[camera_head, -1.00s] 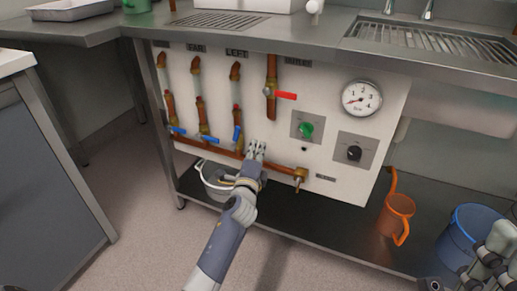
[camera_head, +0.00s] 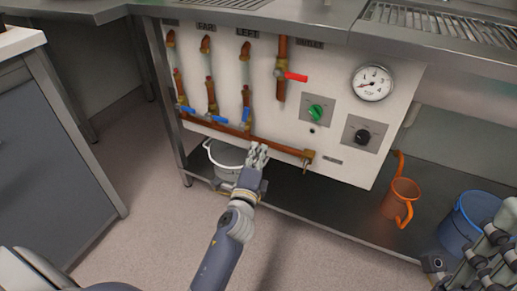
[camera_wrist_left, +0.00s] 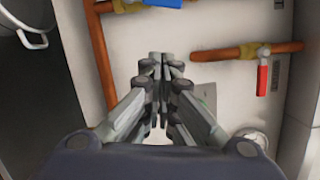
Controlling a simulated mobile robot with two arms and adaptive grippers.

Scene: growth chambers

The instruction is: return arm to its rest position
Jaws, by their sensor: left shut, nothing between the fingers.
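My left arm comes in from the bottom in the head view. Its left gripper (camera_head: 258,154) is shut and empty, in front of the lower edge of the white pipe panel (camera_head: 335,150), near the horizontal copper pipe. Whether it touches the panel cannot be told. In the left wrist view, the fingers (camera_wrist_left: 158,80) are close together with nothing between them. My right gripper (camera_head: 485,250) shows partly at the bottom right corner; its fingertips are not clear enough to tell open from shut.
The panel carries blue-handled valves (camera_head: 188,110), a red-handled valve (camera_head: 295,77), a green knob (camera_head: 316,112), a black knob (camera_head: 362,136) and a gauge (camera_head: 372,83). A metal pot (camera_head: 225,157), orange watering can (camera_head: 401,196) and blue bucket (camera_head: 460,225) stand on the lower shelf.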

